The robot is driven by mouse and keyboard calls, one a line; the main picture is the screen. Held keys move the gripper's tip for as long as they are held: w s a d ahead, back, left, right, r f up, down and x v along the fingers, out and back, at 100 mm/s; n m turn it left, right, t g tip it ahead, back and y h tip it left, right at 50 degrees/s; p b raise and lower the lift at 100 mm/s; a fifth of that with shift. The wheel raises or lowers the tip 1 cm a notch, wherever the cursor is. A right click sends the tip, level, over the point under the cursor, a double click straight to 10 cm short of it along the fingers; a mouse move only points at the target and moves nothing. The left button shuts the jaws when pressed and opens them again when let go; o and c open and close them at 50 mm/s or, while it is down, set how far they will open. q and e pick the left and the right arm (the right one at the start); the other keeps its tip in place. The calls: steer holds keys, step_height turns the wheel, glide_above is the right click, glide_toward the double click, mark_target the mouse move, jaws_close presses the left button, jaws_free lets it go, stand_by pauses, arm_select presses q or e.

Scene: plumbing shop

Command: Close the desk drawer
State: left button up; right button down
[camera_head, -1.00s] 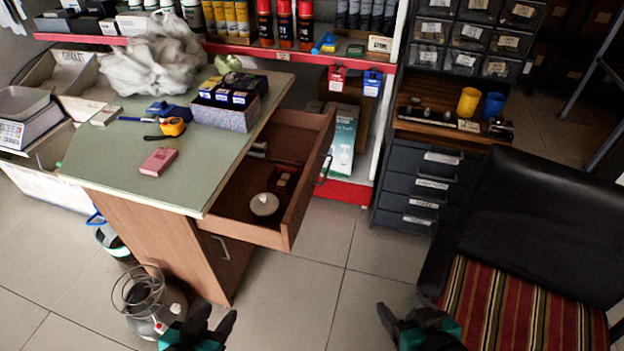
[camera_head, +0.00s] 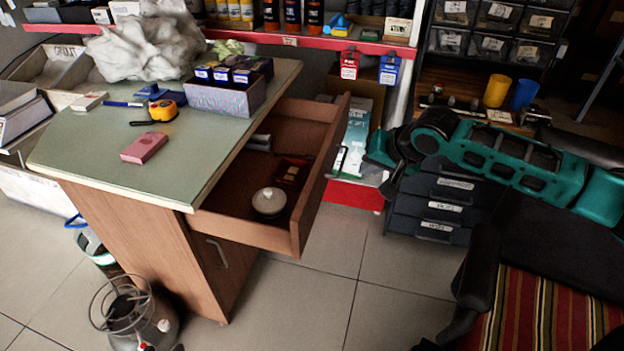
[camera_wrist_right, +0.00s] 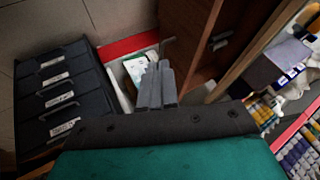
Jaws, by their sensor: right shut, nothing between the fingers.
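The desk drawer (camera_head: 293,232) is pulled out from the right side of the green-topped desk (camera_head: 95,150). It holds a round pale container (camera_head: 269,202) and small items. My right arm reaches across from the right, and my right gripper (camera_head: 345,176) is beside the outer face of the drawer front, near its handle. My left gripper is out of view.
A dark drawer cabinet (camera_head: 437,208) stands behind my right arm. A chair with a striped seat (camera_head: 545,315) fills the lower right. Floor in front of the drawer is clear.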

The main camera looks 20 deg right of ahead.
steer(key=b, duration=0.4)
glide_toward(323, 181)
step_height(323, 181, down, 3)
steer(key=d, duration=0.2)
steer(key=shift+w+a+f+b, duration=0.1)
steer(key=shift+w+a+b, duration=0.4)
steer(key=shift+w+a, duration=0.35)
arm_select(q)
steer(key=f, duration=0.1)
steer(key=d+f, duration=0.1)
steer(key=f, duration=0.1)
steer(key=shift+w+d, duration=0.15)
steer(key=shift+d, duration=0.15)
arm_select(e)
steer(key=shift+w+a, duration=0.3)
steer(key=shift+a, duration=0.3)
